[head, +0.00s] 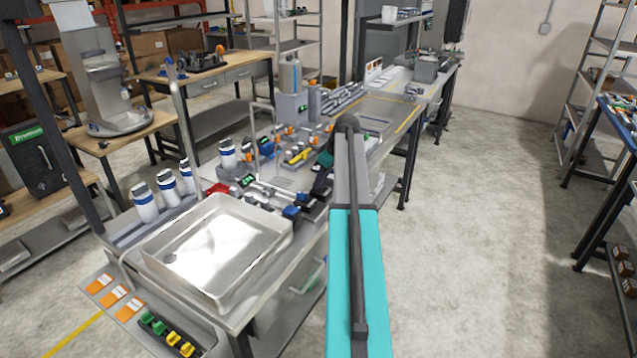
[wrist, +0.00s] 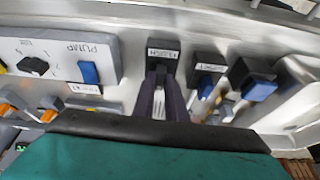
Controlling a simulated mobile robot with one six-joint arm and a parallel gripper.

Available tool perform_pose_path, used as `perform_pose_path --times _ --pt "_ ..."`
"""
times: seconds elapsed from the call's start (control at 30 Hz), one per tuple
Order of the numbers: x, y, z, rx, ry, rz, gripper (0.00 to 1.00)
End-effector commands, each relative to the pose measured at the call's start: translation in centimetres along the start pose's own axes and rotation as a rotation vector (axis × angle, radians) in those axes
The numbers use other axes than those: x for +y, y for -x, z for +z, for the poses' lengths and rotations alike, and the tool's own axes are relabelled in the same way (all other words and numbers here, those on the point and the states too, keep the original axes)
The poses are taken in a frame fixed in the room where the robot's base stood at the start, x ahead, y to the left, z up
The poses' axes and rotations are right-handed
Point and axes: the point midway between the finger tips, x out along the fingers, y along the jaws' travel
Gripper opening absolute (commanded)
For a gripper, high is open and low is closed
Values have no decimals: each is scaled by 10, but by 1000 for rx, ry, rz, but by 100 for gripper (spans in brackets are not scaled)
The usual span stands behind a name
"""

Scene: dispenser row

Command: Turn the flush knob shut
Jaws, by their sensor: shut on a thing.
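In the wrist view, my gripper (wrist: 162,84) has its two dark fingers close together below a dark block (wrist: 163,48) with an upside-down label that seems to read FLUSH. The fingers are shut on the flush knob, which they mostly hide, so its turn angle cannot be told. In the head view, my arm reaches forward over the bench, and the gripper and knob are hard to make out beside it.
Left of the gripper is a PUMP panel (wrist: 58,62) with a black knob and blue switch. Close right are another labelled block (wrist: 208,62) and a black-and-blue valve (wrist: 252,80). A steel sink (head: 215,240) and several white-and-blue bottles stand left on the bench.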

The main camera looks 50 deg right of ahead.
Motion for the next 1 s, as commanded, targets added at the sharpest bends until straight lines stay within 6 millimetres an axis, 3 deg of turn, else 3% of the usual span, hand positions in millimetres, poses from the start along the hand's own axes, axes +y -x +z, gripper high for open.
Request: perform_pose_path --times 0.37,1.0 --pt "-6 -2 1 -2 -185 71 0" --pt "-7 -2 -2 -3 -656 271 0"
